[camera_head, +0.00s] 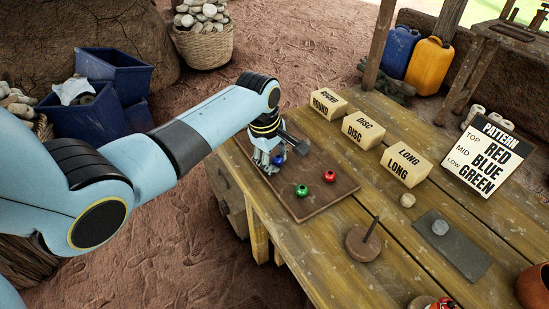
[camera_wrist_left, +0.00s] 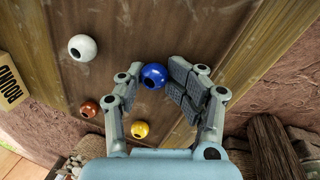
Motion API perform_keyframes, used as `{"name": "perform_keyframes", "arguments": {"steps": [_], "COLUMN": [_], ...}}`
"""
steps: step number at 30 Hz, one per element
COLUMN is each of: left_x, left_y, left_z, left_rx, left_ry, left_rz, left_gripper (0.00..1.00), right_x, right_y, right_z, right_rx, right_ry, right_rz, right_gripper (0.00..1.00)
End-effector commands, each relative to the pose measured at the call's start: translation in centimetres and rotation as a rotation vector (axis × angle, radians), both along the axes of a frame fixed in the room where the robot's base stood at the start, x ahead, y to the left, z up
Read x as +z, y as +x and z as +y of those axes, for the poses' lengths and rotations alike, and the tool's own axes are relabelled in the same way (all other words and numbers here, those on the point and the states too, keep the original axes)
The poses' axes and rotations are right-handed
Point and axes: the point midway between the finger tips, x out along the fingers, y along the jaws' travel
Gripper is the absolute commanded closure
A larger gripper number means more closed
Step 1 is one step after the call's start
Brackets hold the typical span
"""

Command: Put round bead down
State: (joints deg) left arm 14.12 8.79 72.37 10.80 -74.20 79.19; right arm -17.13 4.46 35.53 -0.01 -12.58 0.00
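A round blue bead (camera_wrist_left: 153,76) sits between the fingertips of my left gripper (camera_wrist_left: 155,72), with both fingers close against it. In the head view the blue bead (camera_head: 278,160) shows low at the left gripper (camera_head: 270,162), over the far left part of a brown board (camera_head: 315,207). I cannot tell whether the bead touches the board. The wrist view shows a white bead (camera_wrist_left: 83,47), a reddish-brown bead (camera_wrist_left: 89,109) and a yellow bead (camera_wrist_left: 140,130). My right gripper is not in view.
Blocks marked ROUND (camera_head: 328,104), DISC (camera_head: 363,131) and LONG (camera_head: 405,165) stand behind the board. A pattern sign (camera_head: 488,157) reads red, blue, green. A disc with an upright peg (camera_head: 363,244) and a grey slab (camera_head: 462,254) stand to the right.

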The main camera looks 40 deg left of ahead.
Motion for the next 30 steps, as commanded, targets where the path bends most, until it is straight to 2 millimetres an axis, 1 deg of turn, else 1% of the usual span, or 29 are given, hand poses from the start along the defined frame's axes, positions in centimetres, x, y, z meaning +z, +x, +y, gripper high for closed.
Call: {"name": "perform_keyframes", "arguments": {"steps": [7, 11, 14, 21, 24, 27, 30], "left_x": [0.0, 1.1, 2.9, 8.6, 10.5, 11.8, 12.7], "left_y": [-0.1, 0.0, -0.2, -1.4, -1.9, -2.2, -2.4], "left_z": [-0.1, -0.1, 0.0, 0.2, 0.2, 0.3, 0.4], "left_rx": [0.0, 0.0, 0.0, -0.001, -0.001, 0.0, 0.0], "left_ry": [-0.003, -0.002, -0.002, 0.001, 0.0, 0.0, 0.0], "left_rz": [0.001, -0.002, -0.004, -0.005, -0.004, -0.003, -0.002], "left_gripper": [0.66, 0.66, 0.66, 0.66, 0.66, 0.66, 0.66], "right_x": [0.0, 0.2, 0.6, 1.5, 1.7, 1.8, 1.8], "right_y": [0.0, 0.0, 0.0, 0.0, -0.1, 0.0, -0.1], "right_z": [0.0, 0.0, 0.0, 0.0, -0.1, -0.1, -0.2], "right_rx": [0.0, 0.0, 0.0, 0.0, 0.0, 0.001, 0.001], "right_ry": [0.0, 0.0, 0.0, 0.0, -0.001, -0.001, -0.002], "right_rz": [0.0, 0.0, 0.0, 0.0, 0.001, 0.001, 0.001], "right_gripper": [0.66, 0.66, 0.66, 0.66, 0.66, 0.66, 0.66]}}
